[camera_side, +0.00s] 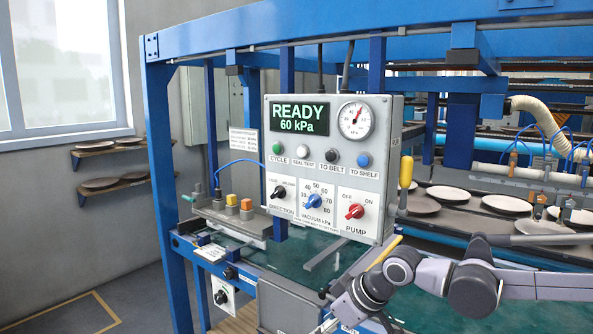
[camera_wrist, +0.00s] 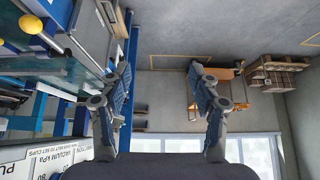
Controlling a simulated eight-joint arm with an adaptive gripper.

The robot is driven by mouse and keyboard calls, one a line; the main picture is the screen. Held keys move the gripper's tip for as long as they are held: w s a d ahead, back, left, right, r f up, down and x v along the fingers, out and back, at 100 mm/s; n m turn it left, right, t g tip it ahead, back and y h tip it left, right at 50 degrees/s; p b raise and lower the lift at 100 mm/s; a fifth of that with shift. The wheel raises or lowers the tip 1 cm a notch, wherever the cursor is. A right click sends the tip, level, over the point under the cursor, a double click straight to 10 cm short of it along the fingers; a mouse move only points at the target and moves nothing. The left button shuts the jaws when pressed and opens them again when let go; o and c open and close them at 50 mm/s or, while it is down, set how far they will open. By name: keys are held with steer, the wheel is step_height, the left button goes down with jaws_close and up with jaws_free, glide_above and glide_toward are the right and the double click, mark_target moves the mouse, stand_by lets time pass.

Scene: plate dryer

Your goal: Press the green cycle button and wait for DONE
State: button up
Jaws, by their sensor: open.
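The green cycle button (camera_side: 277,148) is at the left end of a button row on the grey control panel (camera_side: 390,160), above the label CYCLE. The panel's display (camera_side: 299,117) reads READY and 60 kPa. My gripper (camera_wrist: 160,75) is open and empty in the wrist view, its two fingers wide apart. It is away from the button, and the button is not visible in the wrist view. In the side view my arm is at the lower right, below the panel, and nothing of mine touches the button.
White (camera_side: 303,149), black (camera_side: 330,156) and blue (camera_side: 363,160) buttons sit beside the green one. Below are a black direction knob (camera_side: 279,193), a blue vacuum knob (camera_side: 313,202) and a red pump knob (camera_side: 355,211). A blue frame post (camera_side: 158,170) stands left of the panel.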

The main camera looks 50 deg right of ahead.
steer(key=shift+c, duration=0.3)
jaws_close()
stand_by(1.1)
